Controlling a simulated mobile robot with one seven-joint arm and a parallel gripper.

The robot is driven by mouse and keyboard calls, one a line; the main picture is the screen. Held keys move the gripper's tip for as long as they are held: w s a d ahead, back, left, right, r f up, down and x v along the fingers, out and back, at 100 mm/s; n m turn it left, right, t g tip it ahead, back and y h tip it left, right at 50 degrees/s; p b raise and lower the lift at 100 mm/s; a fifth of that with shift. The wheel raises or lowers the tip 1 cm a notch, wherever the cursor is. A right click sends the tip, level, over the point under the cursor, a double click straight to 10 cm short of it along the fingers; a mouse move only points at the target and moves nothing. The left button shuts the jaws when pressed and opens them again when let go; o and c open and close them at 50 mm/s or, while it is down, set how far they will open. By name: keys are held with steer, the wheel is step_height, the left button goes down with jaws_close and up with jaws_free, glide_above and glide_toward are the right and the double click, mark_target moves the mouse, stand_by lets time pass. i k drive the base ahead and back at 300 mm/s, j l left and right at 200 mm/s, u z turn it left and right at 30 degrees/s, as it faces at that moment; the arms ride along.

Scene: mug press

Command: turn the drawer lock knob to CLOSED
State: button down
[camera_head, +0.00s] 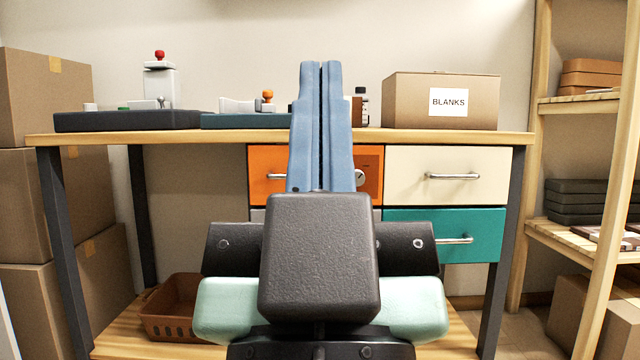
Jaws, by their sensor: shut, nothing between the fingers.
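My gripper (321,72) is in the middle of the view, its two long blue fingers pointing up and lying together, shut and empty. It stands in front of the orange drawer (262,160) under the bench top and hides its middle. A small round silvery lock knob (360,177) shows just right of my fingers on the orange drawer front, partly covered by them. I cannot tell whether my fingers touch it. Its setting and any lettering are too small to read.
A cream drawer (410,160) and a teal drawer (420,222) with bar handles are to the right. The wooden bench top (250,137) carries a dark tray (125,121) and a BLANKS box (400,100). Cardboard boxes (50,180) stand left, a wooden shelf (545,150) right.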

mark_target(359, 175)
steer(key=j+z, duration=0.25)
steer(key=j, duration=0.4)
steer(key=j+z, duration=0.25)
steer(key=j, duration=0.4)
